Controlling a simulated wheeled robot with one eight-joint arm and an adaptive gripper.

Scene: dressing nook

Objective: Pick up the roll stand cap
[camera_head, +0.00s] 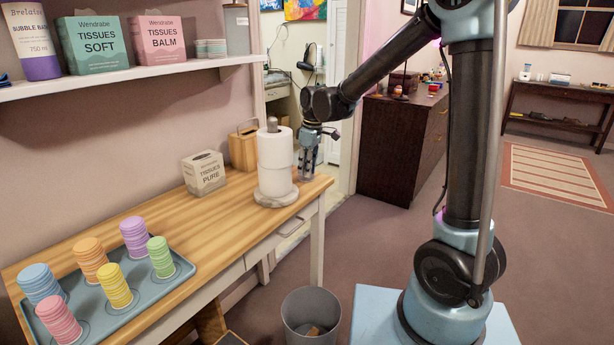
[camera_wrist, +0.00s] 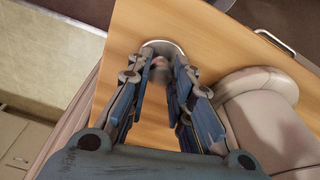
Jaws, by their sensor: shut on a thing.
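The roll stand (camera_head: 276,195) stands upright near the far end of the wooden table, with white paper rolls (camera_head: 275,160) stacked on it and a grey top on its post. In the wrist view, a roll also shows at the right (camera_wrist: 267,118). My gripper (camera_head: 307,177) points down just right of the stand, low over the table end. In the wrist view, my gripper (camera_wrist: 161,66) is shut on the roll stand cap (camera_wrist: 161,46), a small pale-rimmed disc with a darker knob. The fingers hide part of it. I cannot tell whether it touches the table.
The wooden table (camera_head: 168,222) bears a tissue box (camera_head: 204,173), a wooden holder (camera_head: 243,149) and a blue tray (camera_head: 178,283) with several coloured stacks. A bin (camera_head: 311,318) stands in front. The shelf (camera_head: 130,78) overhangs at the left.

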